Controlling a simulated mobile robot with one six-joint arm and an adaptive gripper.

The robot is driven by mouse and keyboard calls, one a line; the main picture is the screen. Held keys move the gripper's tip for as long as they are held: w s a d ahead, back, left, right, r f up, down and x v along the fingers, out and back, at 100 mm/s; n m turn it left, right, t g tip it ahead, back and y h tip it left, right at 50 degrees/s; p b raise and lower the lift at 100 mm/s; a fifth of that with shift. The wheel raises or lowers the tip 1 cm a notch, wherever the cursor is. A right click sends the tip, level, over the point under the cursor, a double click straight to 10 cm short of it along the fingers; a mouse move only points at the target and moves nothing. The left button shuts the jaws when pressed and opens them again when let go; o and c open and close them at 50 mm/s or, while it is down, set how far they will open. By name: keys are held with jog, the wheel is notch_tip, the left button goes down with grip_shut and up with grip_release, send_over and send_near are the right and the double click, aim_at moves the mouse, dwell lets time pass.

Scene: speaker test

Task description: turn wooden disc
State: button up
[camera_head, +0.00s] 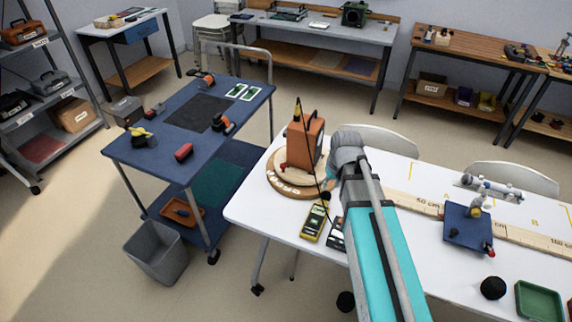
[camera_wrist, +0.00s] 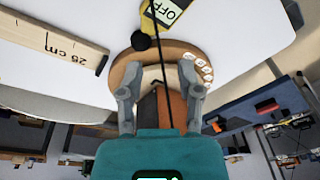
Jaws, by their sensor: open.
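The wooden disc (camera_head: 283,190) lies near the left end of the white table, with pale markings along its front rim. A lighter round piece and an orange speaker (camera_head: 313,141) stand on it. In the wrist view, the disc (camera_wrist: 177,51) shows beyond my fingers, with its markings at the right. My gripper (camera_wrist: 160,84) is open, its two grey fingers apart, with the orange and dark speaker (camera_wrist: 176,108) showing between them. I cannot tell whether either finger touches anything. In the head view, my wrist hides the fingertips and part of the disc's right side.
A yellow meter (camera_head: 313,222) lies in front of the disc on the white table (camera_head: 262,213). A thin black line crosses in front of the speaker. A wooden ruler board (camera_head: 413,204) and blue platform (camera_head: 461,237) are rightward. A blue cart (camera_head: 160,148) stands left.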

aim_at(283, 165)
jog(key=w+a+r+n+t+y+p, duration=0.1)
jog(key=w+a+n, duration=0.4)
jog(key=w+a, duration=0.7)
notch_tip(283, 165, up, 2)
jog(key=shift+w+a+r+n+t+y+p, duration=0.15)
jog(key=shift+w+a+n+t+y+p, duration=0.25)
jog(key=shift+y, duration=0.2)
jog(key=shift+d, duration=0.1)
jog(key=b+x, duration=1.3)
jog(key=shift+f, duration=0.45)
grip_shut()
